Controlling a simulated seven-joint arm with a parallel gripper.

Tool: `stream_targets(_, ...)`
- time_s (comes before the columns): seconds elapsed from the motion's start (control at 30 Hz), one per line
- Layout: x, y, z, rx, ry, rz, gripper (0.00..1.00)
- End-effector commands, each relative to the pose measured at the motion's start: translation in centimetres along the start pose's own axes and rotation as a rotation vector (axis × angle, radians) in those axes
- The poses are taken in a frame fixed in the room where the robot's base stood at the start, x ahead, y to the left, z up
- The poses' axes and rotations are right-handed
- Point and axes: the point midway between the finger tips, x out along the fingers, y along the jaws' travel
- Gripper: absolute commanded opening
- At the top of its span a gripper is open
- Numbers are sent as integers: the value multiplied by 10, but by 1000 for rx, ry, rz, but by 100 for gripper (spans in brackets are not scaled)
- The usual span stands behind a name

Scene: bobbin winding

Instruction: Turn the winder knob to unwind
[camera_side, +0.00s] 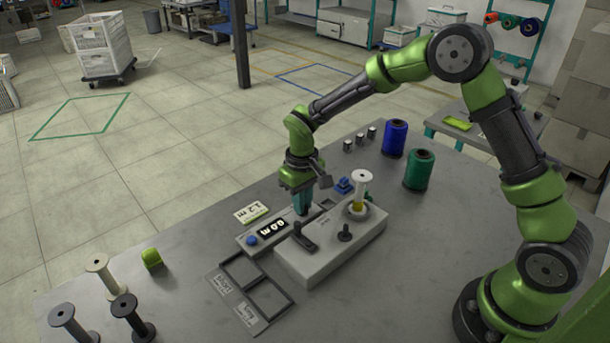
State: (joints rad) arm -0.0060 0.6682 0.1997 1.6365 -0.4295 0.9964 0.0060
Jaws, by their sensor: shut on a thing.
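The winder (335,262) is a grey box on the table. A white bobbin (363,182) stands upright on it at the back right, with some yellow at its foot. A black lever (304,238) and a black post with a round base (345,234) sit on its top. A display panel (272,228) with a blue button (251,240) adjoins its left side. My gripper (302,208) points down at the winder's back left edge, behind the lever. Its dark fingers are shut on what seems to be the winder knob, which they almost wholly hide.
A card with figures (251,213) lies left of my gripper. A blue spool (394,138) and a green spool (419,171) stand behind right. The front right table is clear.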

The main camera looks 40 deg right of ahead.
Motion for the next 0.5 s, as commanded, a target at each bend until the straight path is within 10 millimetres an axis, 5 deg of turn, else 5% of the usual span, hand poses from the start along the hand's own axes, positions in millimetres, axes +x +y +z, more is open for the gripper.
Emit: stream_targets(0.5, -1, 0, 0, -191, 0, 0, 0)
